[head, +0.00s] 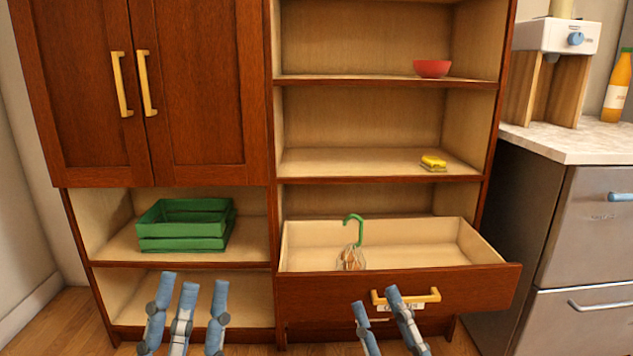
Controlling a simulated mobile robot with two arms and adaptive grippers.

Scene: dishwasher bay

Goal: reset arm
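My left gripper (194,284) is at the lower left, in front of the lower shelf opening. Its fingers are spread apart, with nothing between them. My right gripper (376,296) is at the lower middle, in front of the open drawer (480,291). Two of its fingers show, spread apart, and one overlaps the left end of the yellow drawer handle (425,297). Whether it touches the handle cannot be told. A whisk-like utensil with a green hooked handle (353,222) is in the drawer's left part.
A green crate (186,243) sits on the left shelf. A red bowl (432,69) and a yellow sponge-like item (433,162) sit on the right shelves. Closed cupboard doors (200,90) are above left. A counter (590,141) with a dispenser and a bottle (615,92) stands right.

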